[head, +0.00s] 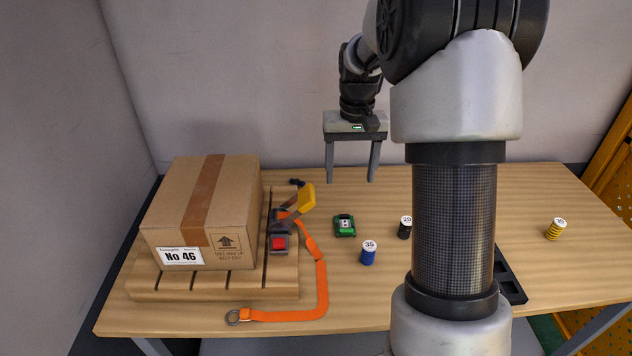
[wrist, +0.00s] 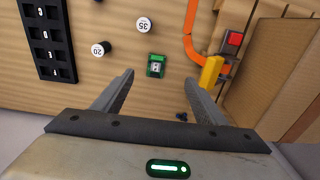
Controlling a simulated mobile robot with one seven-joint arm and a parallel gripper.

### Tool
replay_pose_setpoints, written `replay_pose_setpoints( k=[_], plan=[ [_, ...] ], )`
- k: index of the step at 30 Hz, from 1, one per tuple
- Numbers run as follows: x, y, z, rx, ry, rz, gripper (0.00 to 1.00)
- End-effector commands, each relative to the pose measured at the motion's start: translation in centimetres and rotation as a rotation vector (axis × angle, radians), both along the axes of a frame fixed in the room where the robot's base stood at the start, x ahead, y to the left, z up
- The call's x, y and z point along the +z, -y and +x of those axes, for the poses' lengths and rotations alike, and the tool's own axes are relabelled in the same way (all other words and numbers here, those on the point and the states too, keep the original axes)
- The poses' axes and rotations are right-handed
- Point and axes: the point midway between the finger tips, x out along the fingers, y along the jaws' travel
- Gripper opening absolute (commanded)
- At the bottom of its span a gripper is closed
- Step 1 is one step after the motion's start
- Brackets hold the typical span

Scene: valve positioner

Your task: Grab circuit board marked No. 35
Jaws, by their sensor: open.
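A small green block like a circuit board (head: 344,226) lies on the wooden table, with a pale marked part on top too small to read. It also shows in the wrist view (wrist: 156,66), ahead of the fingers. The number 35 is readable on the white top of a blue cylinder (head: 368,254), which stands just right of and nearer than the green block. Its top shows in the wrist view (wrist: 143,25). My gripper (head: 350,178) is open and empty, above the back of the table. Its fingers point down, apart from both things, and frame the green block in the wrist view (wrist: 161,80).
A cardboard box (head: 169,224) marked No 46 sits on a wooden pallet (head: 215,289) at left, with an orange strap (head: 321,280) and buckle beside it. A black cylinder (head: 405,230), yellow cylinder (head: 555,231) and numbered black tray (wrist: 47,36) stand right.

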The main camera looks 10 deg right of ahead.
Motion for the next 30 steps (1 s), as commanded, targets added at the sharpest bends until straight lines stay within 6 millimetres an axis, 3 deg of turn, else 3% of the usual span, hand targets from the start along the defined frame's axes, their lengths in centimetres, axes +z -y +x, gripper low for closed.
replay_pose_setpoints(
  k=[1, 6, 21, 30],
  plan=[
    [-1.5, 0.6, 0.6, -0.008, -0.017, 0.003, 0.66],
    [-3.7, 1.3, 1.6, -0.018, -0.041, 0.007, 0.66],
    [-13.5, 1.3, 1.5, -0.018, -0.046, 0.008, 0.66],
    [-16.1, 1.2, 1.6, -0.018, -0.044, 0.008, 0.66]
  ],
)
